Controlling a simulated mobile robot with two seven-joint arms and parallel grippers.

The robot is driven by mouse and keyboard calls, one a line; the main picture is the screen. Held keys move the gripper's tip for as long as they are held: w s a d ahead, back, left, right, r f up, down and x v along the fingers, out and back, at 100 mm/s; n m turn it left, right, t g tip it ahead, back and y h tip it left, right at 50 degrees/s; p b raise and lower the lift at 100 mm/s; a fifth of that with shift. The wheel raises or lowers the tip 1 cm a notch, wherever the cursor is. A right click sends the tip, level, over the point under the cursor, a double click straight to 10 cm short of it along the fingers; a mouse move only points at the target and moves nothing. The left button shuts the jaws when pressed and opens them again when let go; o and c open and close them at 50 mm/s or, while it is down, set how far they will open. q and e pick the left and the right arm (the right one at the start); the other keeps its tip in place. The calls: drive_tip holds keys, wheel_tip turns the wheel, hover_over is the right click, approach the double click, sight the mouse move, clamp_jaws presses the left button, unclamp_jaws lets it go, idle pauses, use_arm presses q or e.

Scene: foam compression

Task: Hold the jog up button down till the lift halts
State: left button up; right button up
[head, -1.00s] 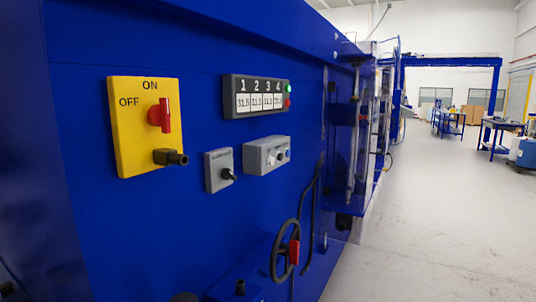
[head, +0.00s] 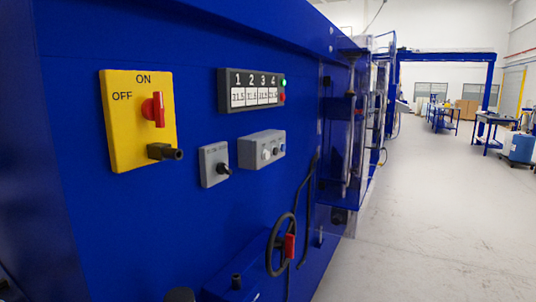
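A grey button box (head: 261,140) is on the blue machine's front panel. It carries a row of small round buttons, one pale, one dark and one bluish. Their labels are too small to read, so I cannot tell which is jog up. Left of it is a grey switch box (head: 214,166) with a black selector knob. Above is a dark display (head: 251,80) numbered 1 to 4, with a green lamp and a red one at its right end. Nothing touches the buttons. Neither of my grippers shows.
A yellow ON/OFF plate (head: 126,102) with a red handle is at the left. A clear guard (head: 336,105) stands at the machine's right end. Open grey floor (head: 428,210) lies to the right.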

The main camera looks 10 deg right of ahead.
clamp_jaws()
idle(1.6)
